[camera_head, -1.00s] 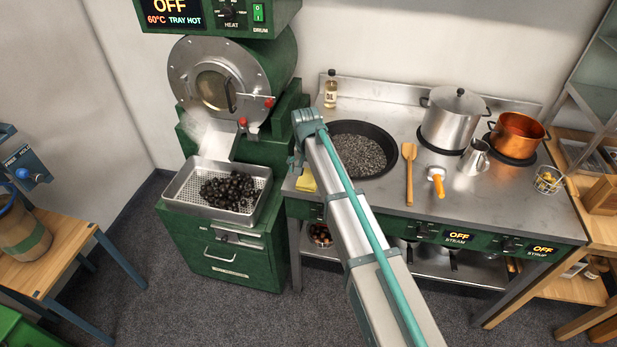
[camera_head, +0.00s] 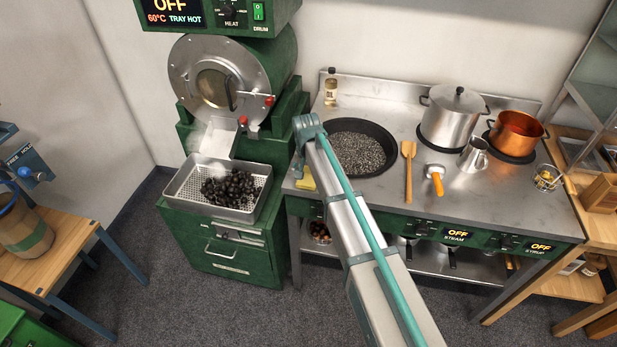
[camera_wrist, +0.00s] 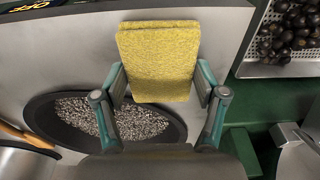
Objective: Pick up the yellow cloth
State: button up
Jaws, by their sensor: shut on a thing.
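The yellow cloth (camera_wrist: 160,62) is a folded pad that fills the space between my gripper's fingers in the wrist view. My gripper (camera_wrist: 160,86) is shut on it, with one finger at each side edge. In the head view, the cloth (camera_head: 306,181) shows only as a small yellow piece at the left edge of the steel counter, partly behind my arm. The fingers are hidden behind my arm there. I cannot tell whether the cloth touches the counter.
A black pan of dark grit (camera_head: 391,150) lies right beside my arm. A perforated tray of chestnuts (camera_head: 181,197) stands to the left, its panel reading hot. A wooden spatula (camera_head: 408,172), a steel pot (camera_head: 450,122) and a copper pot (camera_head: 516,138) are further right.

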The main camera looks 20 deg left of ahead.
jog(key=shift+r, duration=0.1)
jog(key=shift+r+b, duration=0.4)
jog(key=shift+b, duration=0.05)
jog(key=shift+r+b, duration=0.75)
jog(key=shift+r, duration=0.2)
jog(key=s+d+r+b, duration=0.4)
jog(key=s+d+r, duration=0.3)
jog(key=s+r, duration=0.3)
jog(key=shift+s+d, duration=0.15)
jog(key=shift+s, duration=0.8)
